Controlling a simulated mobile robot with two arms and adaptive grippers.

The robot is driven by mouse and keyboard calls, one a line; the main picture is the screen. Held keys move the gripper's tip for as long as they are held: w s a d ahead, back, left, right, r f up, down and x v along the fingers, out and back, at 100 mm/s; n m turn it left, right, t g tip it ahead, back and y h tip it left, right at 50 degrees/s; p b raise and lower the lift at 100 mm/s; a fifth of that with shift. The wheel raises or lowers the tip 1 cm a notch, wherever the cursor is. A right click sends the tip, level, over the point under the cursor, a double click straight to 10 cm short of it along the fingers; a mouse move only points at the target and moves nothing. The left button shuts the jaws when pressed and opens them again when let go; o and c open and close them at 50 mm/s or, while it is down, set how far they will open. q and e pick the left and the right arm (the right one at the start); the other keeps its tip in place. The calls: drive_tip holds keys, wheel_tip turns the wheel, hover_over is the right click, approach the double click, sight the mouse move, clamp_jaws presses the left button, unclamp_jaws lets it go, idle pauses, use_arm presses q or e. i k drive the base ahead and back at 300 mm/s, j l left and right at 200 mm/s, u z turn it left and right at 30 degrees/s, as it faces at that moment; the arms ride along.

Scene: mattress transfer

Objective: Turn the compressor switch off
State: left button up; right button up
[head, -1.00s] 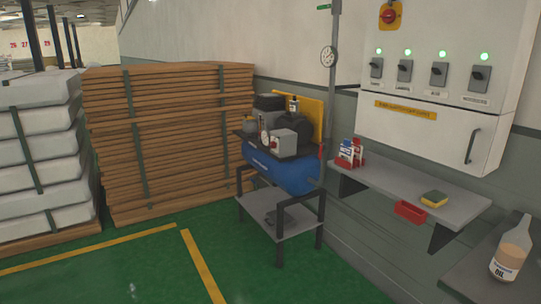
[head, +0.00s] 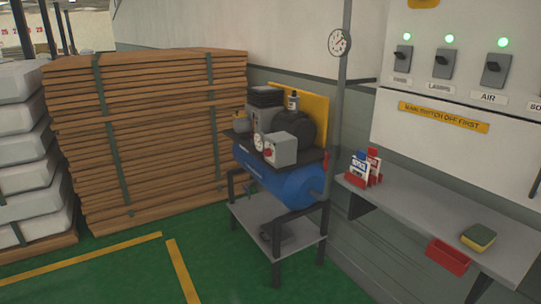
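The compressor has a blue tank (head: 290,187) and dark machinery on top, and it stands on a grey metal stand (head: 250,222) in the middle of the head view. A light grey box (head: 283,150) on its front carries a small red part (head: 267,153); its setting is too small to tell. On the white wall panel (head: 400,88) at the right, the switch labelled AIR (head: 494,70) sits below a lit green lamp (head: 502,42). Its black lever is tilted. Neither of my grippers is in view.
Stacked brown boards (head: 150,140) stand left of the compressor. The green floor (head: 225,270) before the stand is clear.

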sight(267, 151)
drive_tip(key=i+j+z, duration=0.1)
drive_tip(key=i+z, duration=0.15)
drive_tip(key=z, duration=0.2)
drive_tip(key=i+j+z, duration=0.2)
drive_tip(key=z, duration=0.25)
drive_tip(key=i, duration=0.05)
